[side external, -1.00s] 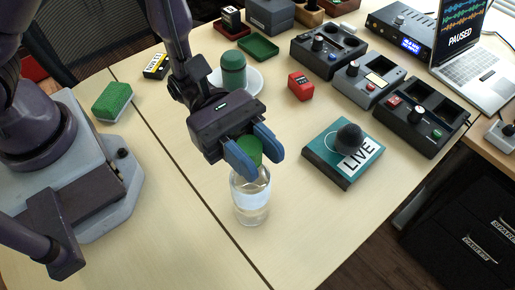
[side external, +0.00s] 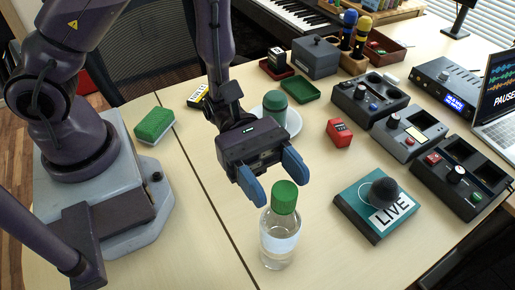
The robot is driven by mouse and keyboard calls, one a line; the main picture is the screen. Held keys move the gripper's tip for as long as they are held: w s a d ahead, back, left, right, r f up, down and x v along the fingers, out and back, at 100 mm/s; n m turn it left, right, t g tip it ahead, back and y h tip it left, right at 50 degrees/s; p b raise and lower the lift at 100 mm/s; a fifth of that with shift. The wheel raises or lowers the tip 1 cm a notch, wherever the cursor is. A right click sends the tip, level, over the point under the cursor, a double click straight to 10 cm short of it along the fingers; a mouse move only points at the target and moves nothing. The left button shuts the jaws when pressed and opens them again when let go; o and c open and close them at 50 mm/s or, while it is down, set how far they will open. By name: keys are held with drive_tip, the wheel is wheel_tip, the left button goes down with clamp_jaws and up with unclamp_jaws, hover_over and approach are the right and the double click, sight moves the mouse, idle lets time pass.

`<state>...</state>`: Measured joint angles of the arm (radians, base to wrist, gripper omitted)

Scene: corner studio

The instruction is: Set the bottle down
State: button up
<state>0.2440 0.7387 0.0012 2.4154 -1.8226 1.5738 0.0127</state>
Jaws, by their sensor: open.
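A clear bottle (side external: 279,243) with a green cap (side external: 285,196) and a pale label stands upright on the light wood table, near the front. My gripper (side external: 272,184) is open, with its two blue fingers spread wide. It is just above and behind the bottle in the picture, and nothing is between the fingers. The cap is in full view in front of the fingers. A small gap or light contact between the left finger and the cap cannot be told apart.
A teal box marked LIVE (side external: 374,207) with a dark round thing on it stands right of the bottle. A red device (side external: 339,132), a green canister (side external: 274,107) on a white plate and several grey consoles (side external: 369,98) stand behind. A green sponge (side external: 154,124) lies left.

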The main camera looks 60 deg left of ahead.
drive_tip(key=a, duration=0.8)
drive_tip(key=s+a+r+m+g+y, duration=0.45)
drive_tip(key=s+r+m+y, duration=0.2)
drive_tip(key=m+y, duration=0.4)
drive_tip(key=w+a+r+m+t+y, duration=0.2)
drive_tip(key=a+r+m+t+y, duration=0.5)
drive_tip(key=a+r+t, duration=0.2)
drive_tip(key=shift+a+r+t, duration=0.15)
drive_tip(key=shift+a+t, duration=0.4)
drive_tip(key=shift+a, duration=0.2)
